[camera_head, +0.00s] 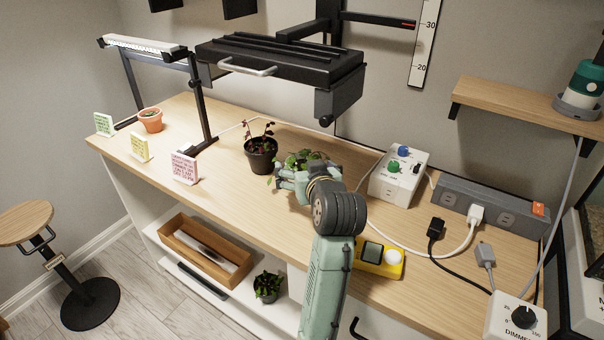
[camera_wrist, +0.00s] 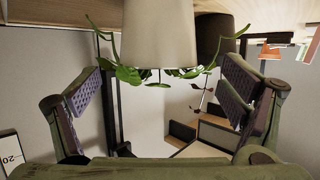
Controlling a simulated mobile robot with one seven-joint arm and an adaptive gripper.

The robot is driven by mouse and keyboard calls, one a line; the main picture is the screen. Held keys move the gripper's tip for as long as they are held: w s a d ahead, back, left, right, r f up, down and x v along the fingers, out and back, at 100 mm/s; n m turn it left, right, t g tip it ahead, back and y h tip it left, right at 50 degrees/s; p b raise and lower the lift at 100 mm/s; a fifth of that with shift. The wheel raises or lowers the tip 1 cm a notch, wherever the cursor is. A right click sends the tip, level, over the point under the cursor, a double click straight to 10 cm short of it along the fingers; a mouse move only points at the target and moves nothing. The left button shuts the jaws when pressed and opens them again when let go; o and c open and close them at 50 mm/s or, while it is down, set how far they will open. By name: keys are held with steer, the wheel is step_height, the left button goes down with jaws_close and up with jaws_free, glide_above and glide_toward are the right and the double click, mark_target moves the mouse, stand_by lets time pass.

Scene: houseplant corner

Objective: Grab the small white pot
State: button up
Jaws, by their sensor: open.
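The small white pot (camera_wrist: 158,42) shows in the wrist view at the top middle, with the picture upside down and green leaves hanging below its rim. My gripper (camera_wrist: 161,78) is open, with one purple-padded finger on either side of the pot's line. The pot appears ahead of the fingers, and I cannot tell whether it is between the tips. In the head view my gripper (camera_head: 284,179) is low over the wooden bench. The plant's green leaves (camera_head: 301,157) show just behind it, and the pot itself is hidden by my gripper.
A black pot (camera_head: 261,160) with a dark plant stands close left of my gripper. A control box (camera_head: 399,174) stands to the right, and a yellow device (camera_head: 381,260) lies near the front edge. A black lamp fixture (camera_head: 280,65) hangs above. Bench front-left of the gripper is clear.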

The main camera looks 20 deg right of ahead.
mark_target(299, 159)
steer(key=p+x, duration=0.1)
steer(key=x, duration=0.3)
steer(key=shift+w+d, duration=0.1)
steer(key=shift+w, duration=0.2)
steer(key=c, duration=1.5)
